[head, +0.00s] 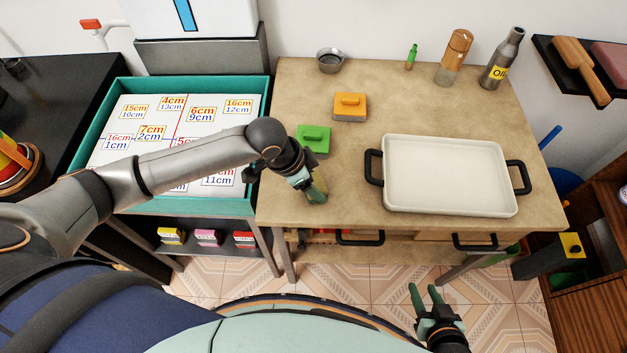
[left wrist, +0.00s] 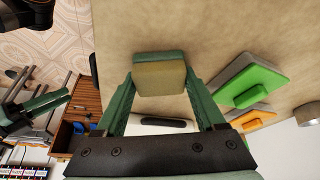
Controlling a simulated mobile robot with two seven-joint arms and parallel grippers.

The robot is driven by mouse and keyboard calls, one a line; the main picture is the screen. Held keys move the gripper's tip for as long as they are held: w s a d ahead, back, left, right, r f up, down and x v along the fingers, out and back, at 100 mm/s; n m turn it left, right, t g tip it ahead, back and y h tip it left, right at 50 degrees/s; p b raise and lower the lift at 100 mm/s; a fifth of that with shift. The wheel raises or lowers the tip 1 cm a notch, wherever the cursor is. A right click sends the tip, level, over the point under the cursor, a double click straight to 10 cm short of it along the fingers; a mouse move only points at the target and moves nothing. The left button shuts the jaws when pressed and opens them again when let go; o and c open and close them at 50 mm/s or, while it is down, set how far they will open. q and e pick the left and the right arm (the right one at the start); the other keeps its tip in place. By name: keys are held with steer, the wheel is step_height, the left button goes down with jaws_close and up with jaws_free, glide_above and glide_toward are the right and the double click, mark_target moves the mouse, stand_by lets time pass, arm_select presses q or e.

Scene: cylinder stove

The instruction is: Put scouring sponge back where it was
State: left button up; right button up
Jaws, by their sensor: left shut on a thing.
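The scouring sponge (left wrist: 158,78) is a small block with a dull yellow face and a green layer. In the left wrist view it sits between the two green fingers of my left gripper (head: 313,193), which is shut on it. In the head view this gripper is over the front left part of the wooden table (head: 345,200), and the sponge is mostly hidden by the fingers. I cannot tell whether the sponge touches the table. My right gripper (head: 427,292) is empty and open, low in front of the table, with its fingers apart.
A green handled block (head: 314,140) and an orange one (head: 350,106) lie behind my left gripper. A white tray (head: 450,175) with black handles is to the right. A bowl (head: 330,62) and several bottles stand at the back. A teal-rimmed board (head: 90,128) is left.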

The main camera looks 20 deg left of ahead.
arm_select(q)
steer(key=o, duration=1.2)
steer(key=shift+f, duration=0.1)
steer(key=shift+c, duration=0.2)
steer(key=p+v, duration=0.1)
steer(key=v, duration=1.1)
